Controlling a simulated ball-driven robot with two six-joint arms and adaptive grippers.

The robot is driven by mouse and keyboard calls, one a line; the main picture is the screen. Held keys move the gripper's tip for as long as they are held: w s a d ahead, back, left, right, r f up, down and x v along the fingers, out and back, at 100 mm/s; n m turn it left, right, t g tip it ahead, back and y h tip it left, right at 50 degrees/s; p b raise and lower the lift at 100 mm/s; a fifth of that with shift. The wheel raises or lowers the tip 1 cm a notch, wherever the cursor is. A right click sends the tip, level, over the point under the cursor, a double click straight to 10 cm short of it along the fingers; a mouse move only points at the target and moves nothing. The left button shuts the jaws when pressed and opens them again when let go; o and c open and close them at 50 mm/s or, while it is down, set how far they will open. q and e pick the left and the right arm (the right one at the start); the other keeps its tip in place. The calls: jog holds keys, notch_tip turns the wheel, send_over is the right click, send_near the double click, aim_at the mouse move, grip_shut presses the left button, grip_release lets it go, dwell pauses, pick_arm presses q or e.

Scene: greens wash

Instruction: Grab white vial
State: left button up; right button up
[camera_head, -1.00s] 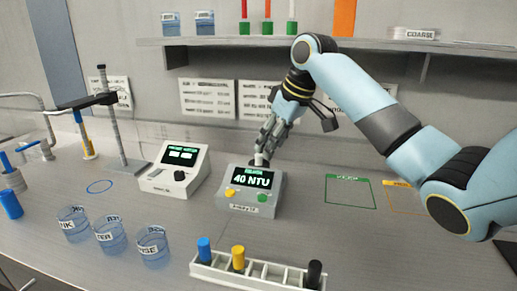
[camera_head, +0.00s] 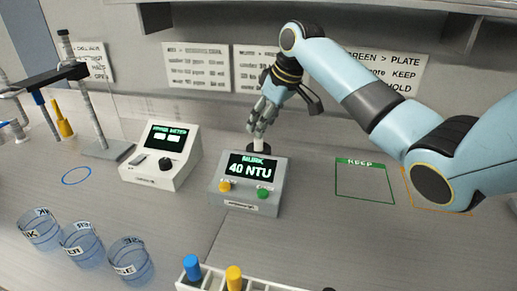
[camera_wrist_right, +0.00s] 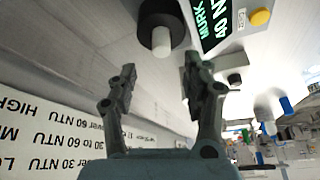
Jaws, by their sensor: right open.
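The white vial (camera_head: 254,144) stands upright behind the grey turbidity meter (camera_head: 247,186), whose screen reads MURK, 40 NTU. In the right wrist view the white vial (camera_wrist_right: 161,42) sits in a dark round ring. My right gripper (camera_head: 256,127) is just above and behind the vial in the head view. In the right wrist view my right gripper (camera_wrist_right: 158,75) is open, with its two fingers apart and the vial beyond their tips, roughly between them. Nothing is between the fingers. My left gripper is not in view.
A white meter (camera_head: 160,157) stands left of the turbidity meter. Several clear beakers (camera_head: 82,246) stand at the front left. A white rack (camera_head: 215,282) with blue and yellow vials is at the front. A green KEEP outline (camera_head: 363,180) lies bare on the right. A shelf hangs above.

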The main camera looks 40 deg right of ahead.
aim_at(259, 150)
jog(key=x, duration=0.4)
jog(key=shift+s+f, duration=0.2)
jog(key=shift+f, duration=0.05)
grip_shut()
